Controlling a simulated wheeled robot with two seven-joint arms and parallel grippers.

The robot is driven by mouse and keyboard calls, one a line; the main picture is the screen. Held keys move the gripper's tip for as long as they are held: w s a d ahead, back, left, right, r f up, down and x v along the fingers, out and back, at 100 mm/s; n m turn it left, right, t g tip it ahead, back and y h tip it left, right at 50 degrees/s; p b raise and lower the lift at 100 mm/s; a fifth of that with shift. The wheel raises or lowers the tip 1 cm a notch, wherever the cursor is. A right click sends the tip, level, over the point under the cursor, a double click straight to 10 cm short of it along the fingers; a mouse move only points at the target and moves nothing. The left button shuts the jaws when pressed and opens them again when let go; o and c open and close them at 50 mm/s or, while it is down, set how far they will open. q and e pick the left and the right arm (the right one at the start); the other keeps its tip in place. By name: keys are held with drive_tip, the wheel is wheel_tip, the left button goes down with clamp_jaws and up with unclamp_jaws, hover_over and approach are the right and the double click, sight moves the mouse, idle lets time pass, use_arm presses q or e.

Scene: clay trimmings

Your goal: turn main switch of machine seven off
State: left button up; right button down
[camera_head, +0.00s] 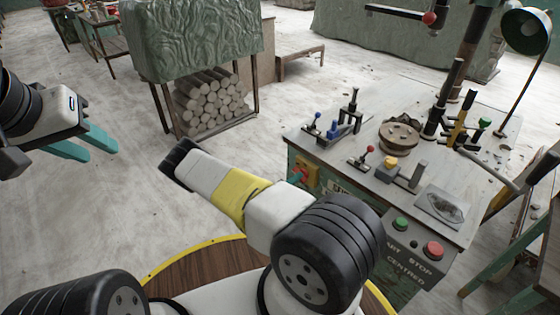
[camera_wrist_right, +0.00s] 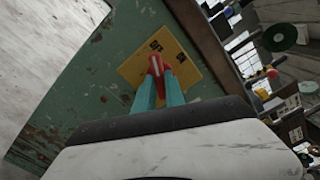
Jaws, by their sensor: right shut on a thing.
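The main switch is a red handle (camera_wrist_right: 156,64) on a yellow plate (camera_wrist_right: 178,64) with dark markings, fixed to the green side of a machine. In the head view the yellow plate (camera_head: 312,178) shows on the machine's left side, partly hidden by my right arm. My right gripper (camera_wrist_right: 157,78) has its teal fingers shut on the red handle, one on each side. The handle's exact turn angle is hard to read. My left gripper (camera_head: 100,154) is open and empty, over the floor at the left, far from the switch.
The machine's worktop (camera_head: 330,148) carries clamps, levers and a round disc (camera_head: 400,136). A green button (camera_head: 400,224) and a red button (camera_head: 433,250) sit on its front panel. A covered rack with stacked logs (camera_head: 212,100) stands behind. The floor at the left is clear.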

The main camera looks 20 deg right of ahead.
drive_tip(key=n, duration=0.5)
drive_tip(key=shift+f, duration=0.15)
drive_tip(key=shift+n, duration=0.3)
idle(0.3)
drive_tip(key=c, duration=1.4)
unclamp_jaws()
drive_tip(key=shift+a, duration=0.15)
drive_tip(key=v, duration=0.7)
drive_tip(key=shift+a, duration=0.3)
drive_tip(key=shift+s, duration=0.1)
